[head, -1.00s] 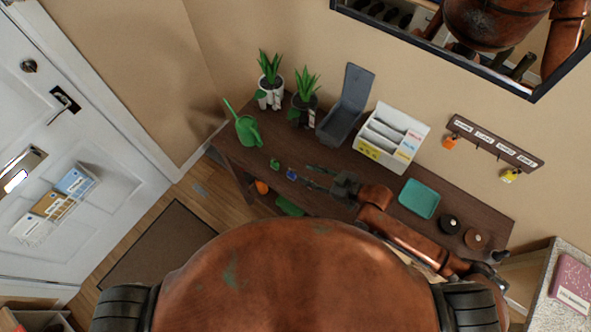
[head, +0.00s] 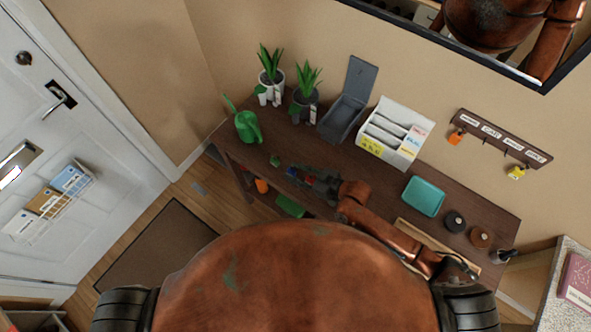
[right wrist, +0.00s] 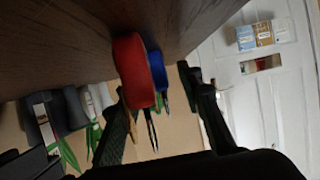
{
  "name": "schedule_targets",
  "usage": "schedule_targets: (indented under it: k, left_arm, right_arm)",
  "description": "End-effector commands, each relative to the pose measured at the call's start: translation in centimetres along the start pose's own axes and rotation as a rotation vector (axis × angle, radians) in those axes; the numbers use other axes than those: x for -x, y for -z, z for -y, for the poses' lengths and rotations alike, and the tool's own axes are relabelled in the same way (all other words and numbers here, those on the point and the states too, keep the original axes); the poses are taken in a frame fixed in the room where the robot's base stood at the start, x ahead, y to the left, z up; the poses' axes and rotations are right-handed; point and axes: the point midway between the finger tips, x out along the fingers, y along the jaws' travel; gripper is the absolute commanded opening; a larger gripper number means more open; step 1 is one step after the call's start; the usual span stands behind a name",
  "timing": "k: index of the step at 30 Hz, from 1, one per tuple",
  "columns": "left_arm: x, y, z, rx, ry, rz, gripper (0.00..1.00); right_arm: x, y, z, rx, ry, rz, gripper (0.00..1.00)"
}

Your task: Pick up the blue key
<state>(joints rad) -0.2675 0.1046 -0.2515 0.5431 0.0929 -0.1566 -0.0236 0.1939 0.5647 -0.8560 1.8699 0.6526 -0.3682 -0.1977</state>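The blue key (head: 292,172) lies on the dark wooden table, at the fingertips of my right gripper (head: 303,175). In the right wrist view its blue head (right wrist: 158,68) shows between the two spread fingers, partly behind a red key (right wrist: 135,72). The red key's head is nearer to the camera and close to one finger. The right gripper is open, its fingers on either side of the two keys. Whether a finger touches a key I cannot tell. A green key (head: 275,161) lies just left of the gripper in the head view. My left gripper is not in view.
On the table (head: 385,205) stand a green watering can (head: 247,127), two potted plants, a grey box (head: 345,115) and a white letter rack (head: 393,135) behind the gripper. A teal tray (head: 423,196) is to the right. A labelled hook rack (head: 500,140) hangs on the wall.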

Motion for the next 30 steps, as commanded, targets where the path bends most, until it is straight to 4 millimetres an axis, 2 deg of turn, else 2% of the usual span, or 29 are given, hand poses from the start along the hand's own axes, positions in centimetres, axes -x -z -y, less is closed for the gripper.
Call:
schedule_targets:
  k: [3, 11, 25, 30]
  left_arm:
    - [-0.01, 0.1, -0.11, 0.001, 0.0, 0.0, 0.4]
    - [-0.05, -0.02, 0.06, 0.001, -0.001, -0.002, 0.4]
    - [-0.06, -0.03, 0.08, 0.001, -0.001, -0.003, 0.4]
    - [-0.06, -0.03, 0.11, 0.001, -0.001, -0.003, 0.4]
  right_arm:
    - [-1.08, -0.07, -0.15, 0.0, 0.0, 0.0, 0.33]
    - [-1.31, 0.0, 0.05, 0.002, -0.002, 0.002, 0.33]
    - [-1.29, 0.02, 0.06, 0.003, -0.003, 0.003, 0.01]
    - [-1.3, 0.04, 0.1, 0.003, -0.003, 0.003, 0.0]
